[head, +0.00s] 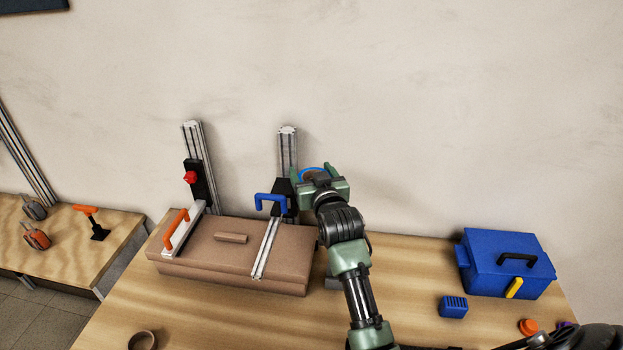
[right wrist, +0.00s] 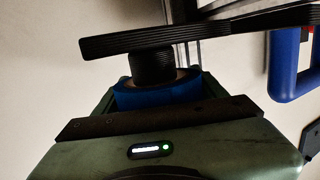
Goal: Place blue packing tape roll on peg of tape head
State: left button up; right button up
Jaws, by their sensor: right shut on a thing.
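My right gripper (head: 318,172) is shut on the blue packing tape roll, up beside the tape head at the right column. Only a blue arc of the roll (head: 313,168) shows past the gripper in the head view. In the right wrist view the roll (right wrist: 158,94) sits between the fingers, with a thin strip of its core showing. A black ribbed peg (right wrist: 151,63) under a flat black arm is in line with the roll's middle and seems to enter the core; how deep is hidden. The tape head has a blue handle (head: 270,198). My left gripper is not in view.
A closed brown box (head: 215,262) lies below the columns. A red-knobbed clamp (head: 191,177) is on the left column. A blue toolbox (head: 480,272), a small blue block (head: 453,307) and a brown ring (head: 142,340) are on the table.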

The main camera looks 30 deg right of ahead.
notch_tip(320, 180, down, 2)
jog(key=shift+f, duration=0.25)
jog(key=o, duration=1.4)
jog(key=shift+f, duration=0.15)
jog(key=shift+c, duration=0.2)
